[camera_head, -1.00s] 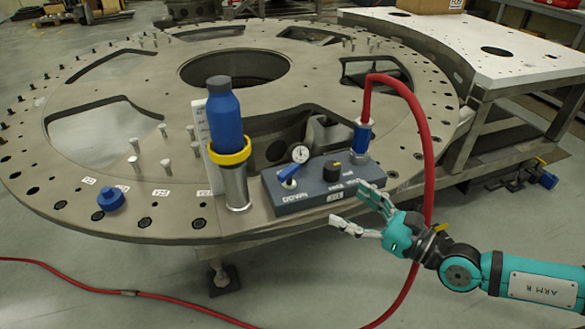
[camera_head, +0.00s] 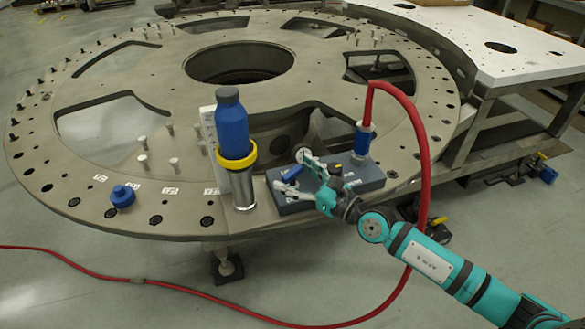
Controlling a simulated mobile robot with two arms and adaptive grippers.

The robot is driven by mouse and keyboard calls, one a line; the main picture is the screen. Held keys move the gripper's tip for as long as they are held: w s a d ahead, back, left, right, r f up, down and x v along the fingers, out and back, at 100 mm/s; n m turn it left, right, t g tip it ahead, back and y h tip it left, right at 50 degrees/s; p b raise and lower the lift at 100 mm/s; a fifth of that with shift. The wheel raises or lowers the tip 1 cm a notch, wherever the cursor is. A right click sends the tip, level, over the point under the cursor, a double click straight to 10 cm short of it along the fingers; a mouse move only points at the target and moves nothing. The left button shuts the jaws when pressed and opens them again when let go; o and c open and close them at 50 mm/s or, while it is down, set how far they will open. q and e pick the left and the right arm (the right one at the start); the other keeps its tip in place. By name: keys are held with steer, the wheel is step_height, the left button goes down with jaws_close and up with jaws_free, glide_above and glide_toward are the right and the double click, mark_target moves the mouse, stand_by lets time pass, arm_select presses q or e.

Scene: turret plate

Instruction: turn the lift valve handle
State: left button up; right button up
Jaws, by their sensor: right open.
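The grey control box (camera_head: 366,182) sits on the near rim of the round plate. The lift valve handle (camera_head: 293,172) is a small blue lever on the left part of the box. My right gripper (camera_head: 290,171) is open over the box. Its fingers point left, one on the far side of the handle and one on the near side; I cannot tell whether either touches it. The far finger partly covers the box's dial gauge. My left gripper is not in view.
A blue cylinder (camera_head: 231,128) with a yellow ring (camera_head: 236,157) stands left of the box. A blue knob (camera_head: 122,196) sits on the plate's left rim.

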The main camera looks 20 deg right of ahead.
steer(key=shift+w+a, duration=0.35)
steer(key=shift+w, duration=0.25)
